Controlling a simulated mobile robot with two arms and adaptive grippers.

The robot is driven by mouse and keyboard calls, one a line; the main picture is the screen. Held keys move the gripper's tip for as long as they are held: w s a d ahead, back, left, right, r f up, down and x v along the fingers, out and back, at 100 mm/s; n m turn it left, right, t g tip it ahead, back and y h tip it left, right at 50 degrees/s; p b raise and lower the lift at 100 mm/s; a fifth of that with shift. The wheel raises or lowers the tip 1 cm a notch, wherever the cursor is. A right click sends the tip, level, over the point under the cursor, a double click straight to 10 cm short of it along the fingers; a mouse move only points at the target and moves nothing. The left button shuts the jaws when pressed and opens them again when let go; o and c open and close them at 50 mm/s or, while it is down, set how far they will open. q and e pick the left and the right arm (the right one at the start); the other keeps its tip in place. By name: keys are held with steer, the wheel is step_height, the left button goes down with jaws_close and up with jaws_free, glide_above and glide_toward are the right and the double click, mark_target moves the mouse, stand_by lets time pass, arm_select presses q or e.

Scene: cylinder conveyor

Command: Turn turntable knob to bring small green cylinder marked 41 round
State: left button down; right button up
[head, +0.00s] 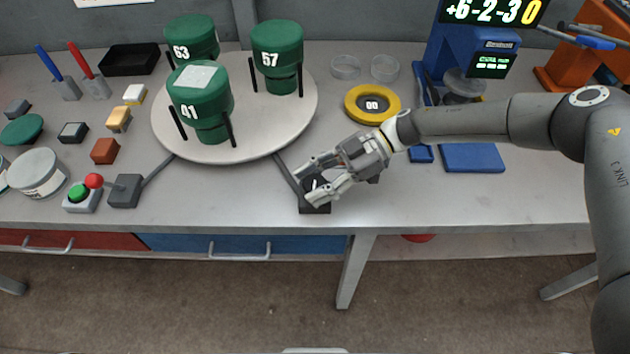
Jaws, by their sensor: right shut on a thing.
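The green cylinder marked 41 (203,112) stands upright at the front left of the round pale turntable (265,135), with a pale square on its top. Green cylinders marked 63 (192,40) and 57 (278,60) stand behind it, to the left and right. My right gripper (309,184) reaches in from the right and is shut on the dark turntable knob (315,207) in front of the turntable. The fingers hide part of the knob. A dark bar runs from the knob's block toward the turntable. My left gripper is not in view.
A yellow ring (372,104) marked 00 and a blue scale (465,60) stand right. Small blocks and a black tray (130,59) are left.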

steer(key=shift+r, duration=0.1)
stand_by(0.3)
steer(key=o, duration=1)
steer(key=shift+c, duration=0.2)
steer(key=v, duration=1.2)
steer(key=shift+w, duration=0.1)
